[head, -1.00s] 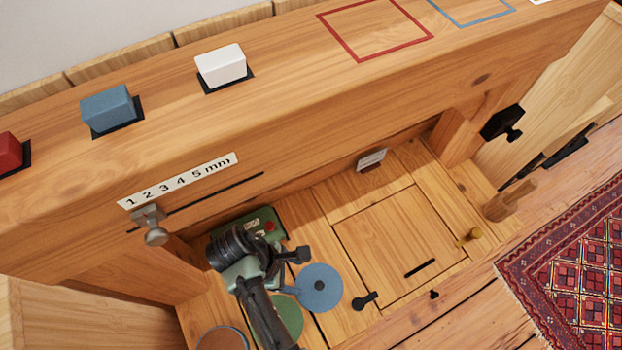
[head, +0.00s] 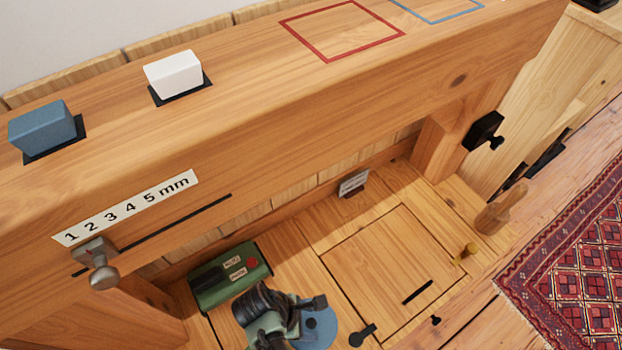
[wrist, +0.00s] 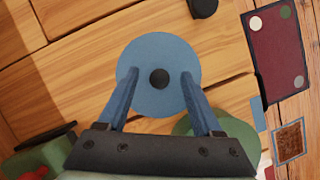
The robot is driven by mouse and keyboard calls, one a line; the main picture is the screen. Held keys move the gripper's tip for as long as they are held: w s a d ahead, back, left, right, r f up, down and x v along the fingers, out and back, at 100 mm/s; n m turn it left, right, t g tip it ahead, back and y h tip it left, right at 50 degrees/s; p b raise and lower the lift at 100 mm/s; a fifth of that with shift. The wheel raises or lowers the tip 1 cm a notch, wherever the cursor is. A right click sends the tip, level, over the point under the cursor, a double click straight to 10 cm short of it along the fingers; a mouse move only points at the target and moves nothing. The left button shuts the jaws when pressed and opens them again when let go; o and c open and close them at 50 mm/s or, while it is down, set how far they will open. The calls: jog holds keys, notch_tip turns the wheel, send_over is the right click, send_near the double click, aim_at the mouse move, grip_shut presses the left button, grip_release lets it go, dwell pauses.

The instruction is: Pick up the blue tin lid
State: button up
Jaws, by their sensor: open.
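The blue tin lid (wrist: 160,50) is a flat round disc with a dark knob (wrist: 159,79) at its centre. It lies on the wooden floor of the low recess, and in the head view the lid (head: 322,332) is partly hidden by my arm. My gripper (wrist: 159,74) is open, with its two blue fingers spread on either side of the knob, over the lid. I cannot tell how far the fingertips are above it. In the head view the fingertips cannot be made out clearly.
A green disc (wrist: 226,128) lies beside the lid, partly behind my gripper. A green box (head: 225,285) with labels stands behind my arm. A thick timber beam (head: 300,110) runs above the recess. A panel with a slot (head: 385,265) lies to the right.

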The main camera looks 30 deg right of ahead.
grip_shut()
dwell(0.3)
jog(key=shift+r, duration=0.15)
